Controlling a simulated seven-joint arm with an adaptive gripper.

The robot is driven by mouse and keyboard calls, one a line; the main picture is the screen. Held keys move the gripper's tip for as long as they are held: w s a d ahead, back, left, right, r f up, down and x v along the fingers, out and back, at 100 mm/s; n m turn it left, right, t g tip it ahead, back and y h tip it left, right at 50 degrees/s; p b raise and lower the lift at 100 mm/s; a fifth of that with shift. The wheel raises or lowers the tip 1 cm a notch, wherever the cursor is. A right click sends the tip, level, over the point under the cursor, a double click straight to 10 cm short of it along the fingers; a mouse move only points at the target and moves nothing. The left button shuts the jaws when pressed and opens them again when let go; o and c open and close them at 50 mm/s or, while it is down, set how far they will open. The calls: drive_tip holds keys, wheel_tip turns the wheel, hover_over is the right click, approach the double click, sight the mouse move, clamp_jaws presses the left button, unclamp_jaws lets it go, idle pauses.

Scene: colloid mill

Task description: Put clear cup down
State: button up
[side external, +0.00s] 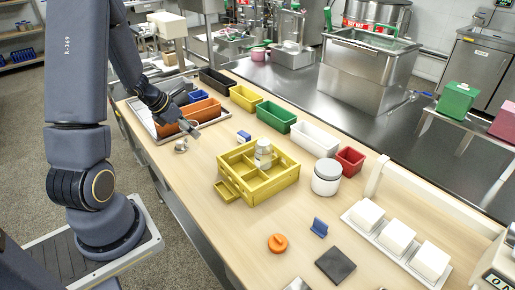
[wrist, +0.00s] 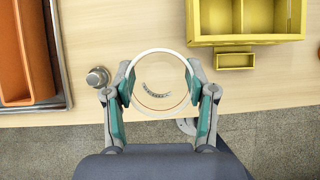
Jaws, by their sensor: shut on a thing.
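The clear cup (wrist: 161,98) is in the middle of the wrist view, seen from above as a round rim with dark markings inside. My gripper (wrist: 157,88) has its teal finger pads on opposite sides of the cup and is shut on it. In the side view my gripper (side external: 191,128) is at the near left part of the table, beside the orange bin; the cup is hard to make out there. I cannot tell whether the cup's base touches the table.
A small metal piece (wrist: 97,77) stands just left of the cup. An orange bin (wrist: 26,50) on a tray is further left. The table's front edge is close below the cup in the wrist view.

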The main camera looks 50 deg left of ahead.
sight(187, 146)
drive_tip(key=f, duration=0.2)
drive_tip(key=s+f, duration=0.2)
drive_tip(key=f, duration=0.1)
drive_tip(key=shift+f, duration=2.3)
drive_tip(key=shift+f, duration=0.1)
drive_tip(key=o, duration=0.8)
drive_tip(key=shift+c, duration=0.2)
